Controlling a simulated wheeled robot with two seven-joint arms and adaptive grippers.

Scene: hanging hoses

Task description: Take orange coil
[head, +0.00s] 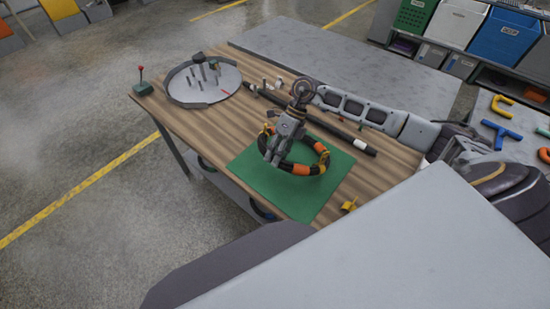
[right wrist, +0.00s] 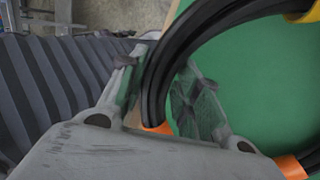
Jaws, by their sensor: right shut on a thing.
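The orange coil (head: 301,169) is a black ring of hose with orange and yellow bands. It is over the green mat (head: 244,178) on the wooden table. My right gripper (head: 272,150) reaches in from above and is shut on the left side of the ring. In the right wrist view the black hose of the coil (right wrist: 155,80) passes between the two fingers of my right gripper (right wrist: 160,88), close to an orange band. I cannot tell whether the coil touches the mat. My left gripper is not in view.
A round grey tray (head: 182,92) with upright pegs stands at the far left of the table. A long black rod (head: 330,134) lies behind the mat. A small yellow piece (head: 349,205) lies near the right edge. A red-knobbed lever (head: 141,83) stands at the left corner.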

